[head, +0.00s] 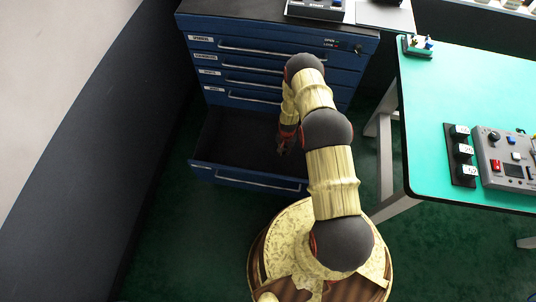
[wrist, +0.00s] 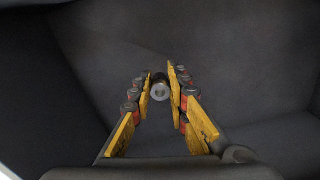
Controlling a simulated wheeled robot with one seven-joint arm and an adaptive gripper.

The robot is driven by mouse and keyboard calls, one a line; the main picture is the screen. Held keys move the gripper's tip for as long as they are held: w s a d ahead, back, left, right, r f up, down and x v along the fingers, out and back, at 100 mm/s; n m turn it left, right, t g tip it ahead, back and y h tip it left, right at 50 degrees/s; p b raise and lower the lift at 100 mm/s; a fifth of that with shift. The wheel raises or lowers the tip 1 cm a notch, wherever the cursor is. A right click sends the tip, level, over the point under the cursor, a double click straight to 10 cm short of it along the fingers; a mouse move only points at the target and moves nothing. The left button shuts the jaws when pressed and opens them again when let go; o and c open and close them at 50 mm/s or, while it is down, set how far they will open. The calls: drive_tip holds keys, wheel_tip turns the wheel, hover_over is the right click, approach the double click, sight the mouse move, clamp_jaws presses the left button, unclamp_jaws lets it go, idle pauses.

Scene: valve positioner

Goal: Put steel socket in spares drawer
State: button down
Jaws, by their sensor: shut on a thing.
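My gripper (wrist: 161,88) is shut on a small grey steel socket (wrist: 160,91), held between the fingertips in the wrist view. In the head view my gripper (head: 284,146) reaches down into the open bottom drawer (head: 247,182) of the blue cabinet; the socket cannot be made out there. The drawer's dark interior (wrist: 225,50) fills the wrist view behind the fingers and looks empty where it shows. How far the socket is above the drawer floor is hard to tell. My arm hides part of the drawer's right side.
The blue cabinet (head: 196,60) has several closed, labelled drawers above the open one. A green-topped table (head: 455,95) stands at the right, with a control box (head: 510,160) and a black numbered block (head: 461,154). A dark wall (head: 110,140) is at the left.

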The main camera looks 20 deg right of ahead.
drive_tip(key=b, duration=0.3)
hover_over(285, 168)
drive_tip(key=shift+m, duration=0.4)
drive_tip(key=f, duration=1.1)
drive_tip(key=shift+s, duration=0.2)
drive_tip(key=shift+f+b, duration=1.1)
drive_tip(key=shift+f, duration=1.2)
drive_tip(key=shift+r, duration=0.15)
drive_tip(key=c, duration=1.7)
unclamp_jaws()
drive_tip(key=shift+f, duration=0.2)
drive_tip(key=shift+r, duration=0.1)
